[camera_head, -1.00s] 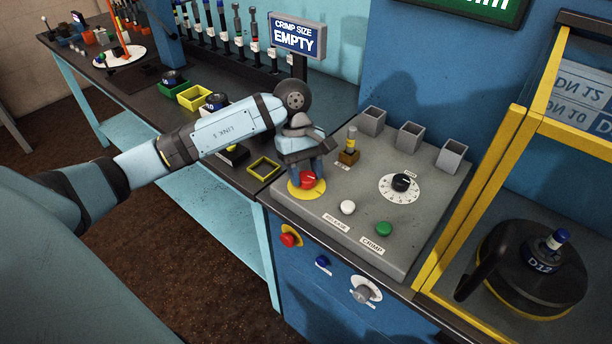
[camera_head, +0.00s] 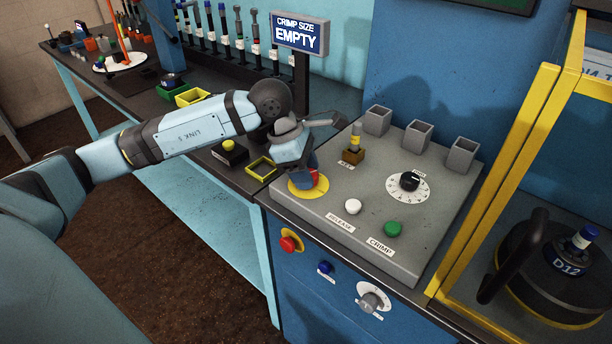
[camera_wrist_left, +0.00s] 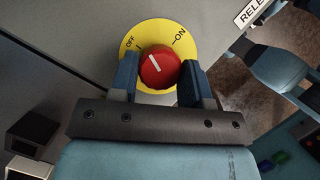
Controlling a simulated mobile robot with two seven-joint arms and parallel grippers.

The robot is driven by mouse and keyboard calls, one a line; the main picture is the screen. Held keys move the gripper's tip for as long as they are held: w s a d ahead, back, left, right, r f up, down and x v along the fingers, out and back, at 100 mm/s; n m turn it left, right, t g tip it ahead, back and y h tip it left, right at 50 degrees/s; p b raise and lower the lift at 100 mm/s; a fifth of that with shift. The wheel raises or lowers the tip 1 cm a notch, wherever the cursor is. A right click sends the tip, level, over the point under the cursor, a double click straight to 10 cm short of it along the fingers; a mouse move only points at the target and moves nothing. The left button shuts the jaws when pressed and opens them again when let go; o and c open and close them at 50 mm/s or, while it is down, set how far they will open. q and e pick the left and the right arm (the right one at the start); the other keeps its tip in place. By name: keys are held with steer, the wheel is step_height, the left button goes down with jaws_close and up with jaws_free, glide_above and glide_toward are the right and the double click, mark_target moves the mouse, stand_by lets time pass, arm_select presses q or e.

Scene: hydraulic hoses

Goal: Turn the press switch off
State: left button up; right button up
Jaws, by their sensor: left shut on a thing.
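The press switch is a red round knob (camera_wrist_left: 158,67) with a white line, set on a yellow disc (camera_wrist_left: 186,33) marked OFF and ON. In the left wrist view the line points up and to the left, between the two marks and nearer OFF. My left gripper (camera_wrist_left: 159,78) is shut on the knob, one blue finger on each side. In the head view the gripper (camera_head: 308,178) stands over the knob from above and hides most of it; the yellow disc (camera_head: 299,191) shows around it. My right gripper is in neither view.
A yellow-framed cage (camera_head: 497,170) stands at the right. The display (camera_head: 299,34) reads EMPTY.

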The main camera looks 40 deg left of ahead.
arm_select(q)
steer(key=shift+n+t+b, duration=0.5)
steer(key=shift+n+b, duration=0.05)
steer(key=shift+n, duration=0.65)
steer(key=shift+n+y, duration=0.4)
steer(key=shift+n, duration=0.1)
steer(key=shift+n+t+b, duration=0.3)
steer(key=shift+n+b, duration=0.15)
steer(key=shift+n, duration=0.05)
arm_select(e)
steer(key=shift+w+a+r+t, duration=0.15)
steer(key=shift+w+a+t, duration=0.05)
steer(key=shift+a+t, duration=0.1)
arm_select(q)
steer(key=o, duration=0.9)
steer(key=shift+s+r, duration=0.1)
steer(key=shift+r, duration=0.05)
steer(key=v, duration=0.4)
steer(key=p+v, duration=0.1)
steer(key=v, duration=0.8)
steer(key=shift+s+d+r+p, duration=0.1)
steer(key=shift+d+r+p, duration=0.05)
steer(key=shift+r+p, duration=0.2)
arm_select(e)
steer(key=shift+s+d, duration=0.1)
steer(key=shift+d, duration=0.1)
